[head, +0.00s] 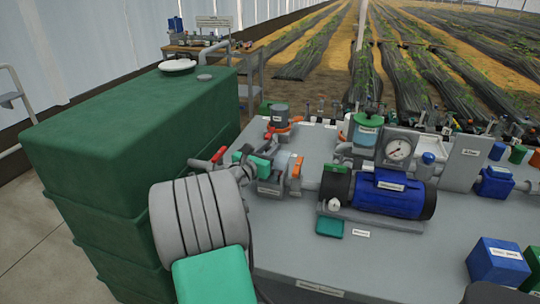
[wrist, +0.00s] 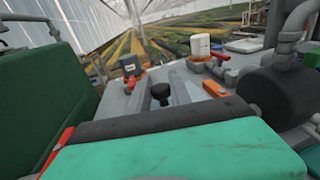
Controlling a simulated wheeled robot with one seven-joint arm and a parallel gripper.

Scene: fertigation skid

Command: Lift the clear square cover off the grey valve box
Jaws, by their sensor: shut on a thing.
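The grey valve box (head: 270,188) with a small label sits on the left part of the grey skid top. A pale, see-through shape that looks like the clear cover (head: 283,162) is over it, close to an orange handle. My gripper (head: 272,165) reaches in from the left at this spot, its green body just left of the cover. In the wrist view my gripper (wrist: 162,98) has a black knob (wrist: 161,91) between pale grey fingers, and it is shut on the cover. Whether the cover touches the box or is raised I cannot tell. My arm hides part of the box.
A large green tank (head: 140,130) stands close on the left. A blue motor pump (head: 385,195), a pressure gauge (head: 398,149) and a green-topped filter (head: 366,130) crowd the right. An orange handle (wrist: 214,88) is close beside my gripper. Some front skid top is bare.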

